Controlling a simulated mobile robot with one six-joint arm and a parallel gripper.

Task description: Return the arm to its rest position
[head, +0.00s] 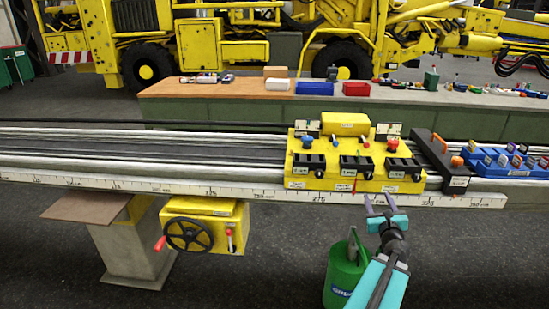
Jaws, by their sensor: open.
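My gripper (384,206) is in the lower right of the head view, at the end of my teal and grey arm. Its two fingers are spread apart with nothing between them. The fingertips are just below the yellow control block (334,177) and in front of the white scaled ruler edge (262,192) of the boom. I cannot tell whether they touch it. The arm reaches up from the bottom edge, beside a green can (342,278).
A yellow box with a black handwheel (189,234) hangs below the boom at left, near a pedestal with a brown plate (86,206). A black clamp with an orange knob (441,161) and a blue rack (500,160) stand right. A workbench (200,90) and yellow machine (240,52) are behind.

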